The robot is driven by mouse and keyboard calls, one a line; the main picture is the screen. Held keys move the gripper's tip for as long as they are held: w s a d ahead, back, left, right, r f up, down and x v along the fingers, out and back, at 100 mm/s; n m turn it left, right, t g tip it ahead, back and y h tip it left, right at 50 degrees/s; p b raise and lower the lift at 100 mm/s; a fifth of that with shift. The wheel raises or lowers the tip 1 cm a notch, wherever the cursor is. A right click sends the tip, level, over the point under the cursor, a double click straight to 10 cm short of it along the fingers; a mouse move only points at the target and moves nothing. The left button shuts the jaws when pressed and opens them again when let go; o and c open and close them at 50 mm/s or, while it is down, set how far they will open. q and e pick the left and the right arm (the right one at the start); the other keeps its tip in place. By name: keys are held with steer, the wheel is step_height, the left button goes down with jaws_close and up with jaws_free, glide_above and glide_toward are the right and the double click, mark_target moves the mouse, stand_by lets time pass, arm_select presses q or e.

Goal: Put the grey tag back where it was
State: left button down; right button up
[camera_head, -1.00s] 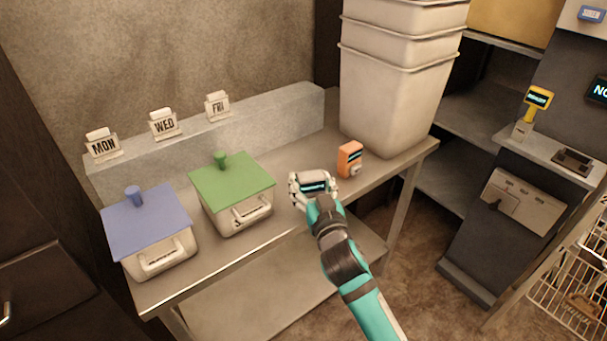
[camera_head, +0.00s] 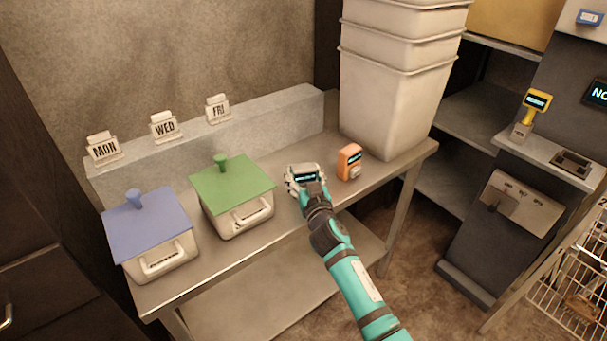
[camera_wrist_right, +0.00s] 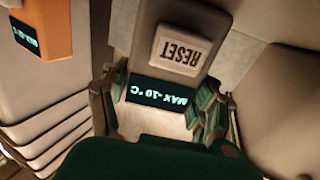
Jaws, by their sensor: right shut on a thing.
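The grey tag (camera_wrist_right: 172,65) is between the fingers of my right gripper (camera_wrist_right: 160,108) in the right wrist view. It has a RESET button and a dark display reading "MAX -10 °C", upside down there. In the head view, my right gripper (camera_head: 306,186) is shut on the grey tag (camera_head: 303,169) over the steel table, between the green-lidded box and the orange tag. Whether the tag touches the table is unclear. The orange tag (camera_head: 349,161) stands to the right of it, and it also shows in the right wrist view (camera_wrist_right: 48,25). My left gripper is not in view.
The green-lidded box (camera_head: 238,218) is close on the left, with a blue-lidded box (camera_head: 160,258) beyond it. MON, WED and FRI cards stand on a grey ledge (camera_head: 270,113) behind. Stacked white bins (camera_head: 395,105) fill the table's right end. The table's front edge (camera_head: 262,243) is near.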

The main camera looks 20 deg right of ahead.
steer(key=shift+f, duration=0.2)
steer(key=o, duration=1.3)
steer(key=shift+r, duration=0.1)
steer(key=shift+r, duration=0.15)
steer(key=s+b, duration=0.1)
steer(key=s, duration=1.1)
steer(key=shift+a, duration=0.3)
